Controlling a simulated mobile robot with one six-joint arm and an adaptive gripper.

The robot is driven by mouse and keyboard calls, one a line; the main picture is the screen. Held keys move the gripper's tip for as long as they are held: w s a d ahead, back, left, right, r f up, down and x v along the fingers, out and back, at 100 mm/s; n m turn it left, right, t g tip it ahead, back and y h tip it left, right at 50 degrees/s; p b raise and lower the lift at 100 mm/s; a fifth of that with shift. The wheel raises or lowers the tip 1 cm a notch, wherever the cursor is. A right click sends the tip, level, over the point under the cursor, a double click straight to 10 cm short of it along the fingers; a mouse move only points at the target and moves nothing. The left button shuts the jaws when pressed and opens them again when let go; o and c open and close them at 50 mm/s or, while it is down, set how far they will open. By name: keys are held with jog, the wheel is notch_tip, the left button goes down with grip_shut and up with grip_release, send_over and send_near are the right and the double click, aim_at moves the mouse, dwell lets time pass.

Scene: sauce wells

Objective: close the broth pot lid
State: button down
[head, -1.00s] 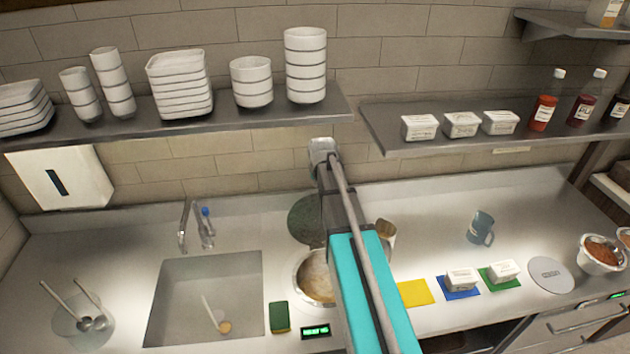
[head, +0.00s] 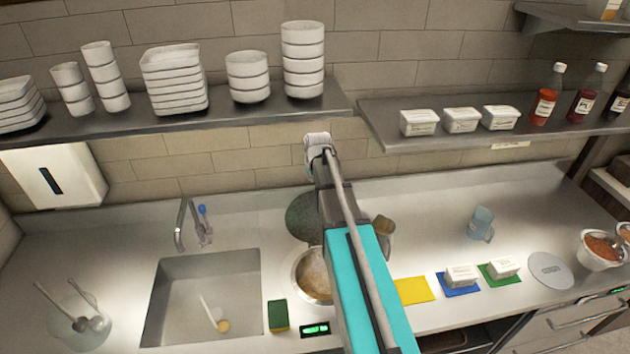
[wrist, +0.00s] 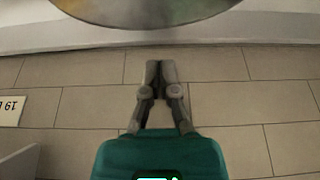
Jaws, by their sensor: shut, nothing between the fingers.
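The broth pot (head: 308,280) stands on the counter in the middle of the head view, with brownish broth showing inside; my arm covers its right side. Its round dark green-grey lid (head: 300,216) stands raised behind the pot, open, partly hidden by my arm. A large rounded edge at the top of the wrist view, seemingly the lid (wrist: 150,8), lies beyond my fingertips and apart from them. My gripper (wrist: 160,70) is shut and empty, in front of the tiled wall. In the head view its fingers are hidden by my arm.
A shelf with stacked white bowls (head: 302,60) hangs at the left, and another with white tubs (head: 461,120) and bottles at the right. A metal pitcher (head: 383,230) stands close to the right of my arm. A sink (head: 205,290) is at the left.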

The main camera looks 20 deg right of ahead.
jog(key=b+x, duration=0.8)
jog(key=x, duration=0.1)
dwell(0.4)
jog(key=shift+s, duration=0.15)
dwell(0.5)
jog(key=shift+s+a+r, duration=0.15)
jog(key=shift+s+r, duration=0.05)
jog(key=shift+s, duration=0.15)
